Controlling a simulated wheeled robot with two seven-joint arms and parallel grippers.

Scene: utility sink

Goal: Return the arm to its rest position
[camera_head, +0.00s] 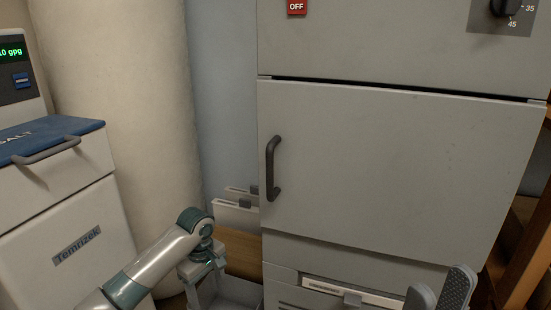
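My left arm comes in from the lower left, and its gripper (206,284) hangs downward in front of the gap beside the grey cabinet. Its fingertips run into grey shapes at the bottom edge, so I cannot tell whether it is open or shut. My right gripper (438,293) shows only as two grey fingers at the bottom right edge. They stand apart with nothing visible between them. The rest of the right arm is out of view.
A grey cabinet (390,180) with a closed door and black handle (271,168) fills the right. A white unit (60,210) with a blue lid (50,138) stands left, before a cream cylinder (125,110). Pale bins (236,217) stand beside the cabinet.

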